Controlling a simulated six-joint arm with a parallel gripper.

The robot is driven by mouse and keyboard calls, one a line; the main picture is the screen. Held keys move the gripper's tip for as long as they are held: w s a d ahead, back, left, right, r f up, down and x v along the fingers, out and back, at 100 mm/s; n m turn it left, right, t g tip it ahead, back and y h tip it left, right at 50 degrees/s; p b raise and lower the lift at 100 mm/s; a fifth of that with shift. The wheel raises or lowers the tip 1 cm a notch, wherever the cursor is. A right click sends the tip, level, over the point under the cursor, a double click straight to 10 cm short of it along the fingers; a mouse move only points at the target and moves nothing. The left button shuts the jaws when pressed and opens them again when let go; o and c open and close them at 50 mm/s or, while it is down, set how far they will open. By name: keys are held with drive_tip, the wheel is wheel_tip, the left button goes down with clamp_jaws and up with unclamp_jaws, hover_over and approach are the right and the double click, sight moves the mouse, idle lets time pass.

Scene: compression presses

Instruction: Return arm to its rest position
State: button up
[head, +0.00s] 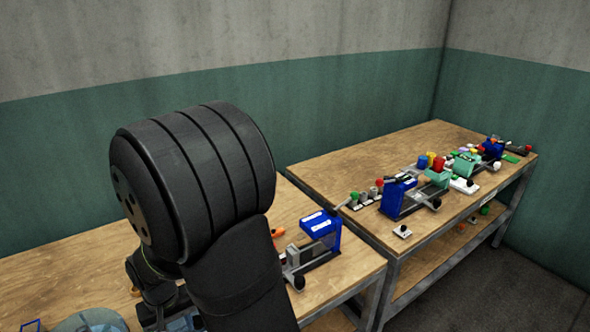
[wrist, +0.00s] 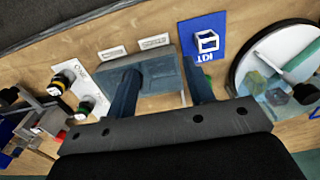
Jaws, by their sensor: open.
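My gripper (wrist: 163,82) shows in the wrist view with its two dark fingers apart. It is over the wooden bench, and I see nothing held between the fingers. A flat blue-grey piece (wrist: 155,73) lies below and beyond the fingers, partly hidden by them. Whether the fingers touch it cannot be told. In the head view my large black arm fills the middle and hides much of the near bench (head: 50,265). The gripper's fingers are not clear there.
A blue press (head: 320,225) stands right of my arm. Another bench carries more presses (head: 400,195). In the wrist view are a blue card (wrist: 203,38), a round dish (wrist: 240,70) with greenish pieces at right, and a white panel with knobs (wrist: 85,82) at left.

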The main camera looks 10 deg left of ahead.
drive_tip(key=w+d+r, duration=0.3)
drive_tip(key=d, duration=0.1)
drive_tip(key=s+a, duration=0.3)
drive_tip(key=a, duration=0.4)
drive_tip(key=s+a, duration=0.3)
drive_tip(key=a, duration=0.5)
drive_tip(key=s+a+f, duration=0.2)
drive_tip(key=s, duration=0.1)
drive_tip(key=s+a+f, duration=0.2)
drive_tip(key=a, duration=0.1)
drive_tip(key=s+a+f, duration=0.2)
drive_tip(key=s+a, duration=0.1)
drive_tip(key=shift+s+f, duration=0.35)
drive_tip(key=shift+d+r, duration=0.1)
drive_tip(key=shift+w+d+r, duration=0.15)
drive_tip(key=shift+w+r, duration=0.05)
drive_tip(key=shift+r, duration=0.05)
drive_tip(key=w+d+r, duration=0.3)
drive_tip(key=w+d, duration=0.2)
drive_tip(key=d, duration=0.1)
drive_tip(key=w+d+r, duration=0.3)
drive_tip(key=w+d, duration=0.3)
drive_tip(key=d, duration=0.1)
drive_tip(key=shift+w+d+r, duration=0.15)
drive_tip(key=shift+d+r, duration=0.1)
drive_tip(key=shift+d, duration=0.05)
